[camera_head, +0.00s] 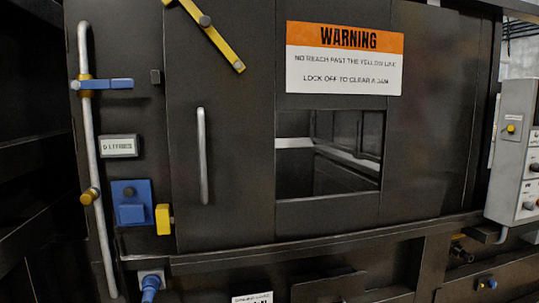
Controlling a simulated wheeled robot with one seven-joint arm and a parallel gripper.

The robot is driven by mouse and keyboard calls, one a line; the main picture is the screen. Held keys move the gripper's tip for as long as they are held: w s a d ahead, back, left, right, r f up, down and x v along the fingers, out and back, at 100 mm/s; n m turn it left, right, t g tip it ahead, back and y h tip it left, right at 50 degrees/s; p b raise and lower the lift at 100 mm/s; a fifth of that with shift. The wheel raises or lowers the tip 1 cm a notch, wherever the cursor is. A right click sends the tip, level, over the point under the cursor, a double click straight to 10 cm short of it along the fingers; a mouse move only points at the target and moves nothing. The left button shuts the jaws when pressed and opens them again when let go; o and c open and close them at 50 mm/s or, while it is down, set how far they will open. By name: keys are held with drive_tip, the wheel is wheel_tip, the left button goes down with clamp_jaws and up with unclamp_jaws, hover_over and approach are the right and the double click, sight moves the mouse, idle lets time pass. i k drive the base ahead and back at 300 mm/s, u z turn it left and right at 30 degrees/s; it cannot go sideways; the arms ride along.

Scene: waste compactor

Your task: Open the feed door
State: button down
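The feed door appears to be the dark panel (238,170) with a long vertical silver handle (203,155), left of centre in the head view. It looks shut, lying flush with the machine front. A yellow bar (212,37) slants across its top, with a round dark pivot on it. A blue block (131,207) with a yellow piece (163,219) beside it sits at the panel's lower left edge. I cannot tell whether the yellow piece holds the panel. My gripper is not in view.
A rectangular opening or window (330,155) is right of the panel, below an orange and white warning sign (344,58). A silver pipe (92,150) with a blue lever (105,84) runs down the left. A grey control box (515,150) juts out at right. A ledge (300,247) runs below.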

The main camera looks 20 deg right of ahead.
sight(285, 56)
drive_tip(key=z, duration=0.05)
drive_tip(key=k, duration=1.05)
drive_tip(key=u, duration=0.85)
drive_tip(key=i, duration=0.75)
drive_tip(key=z, duration=0.6)
drive_tip(key=i, duration=0.8)
drive_tip(key=z, duration=0.8)
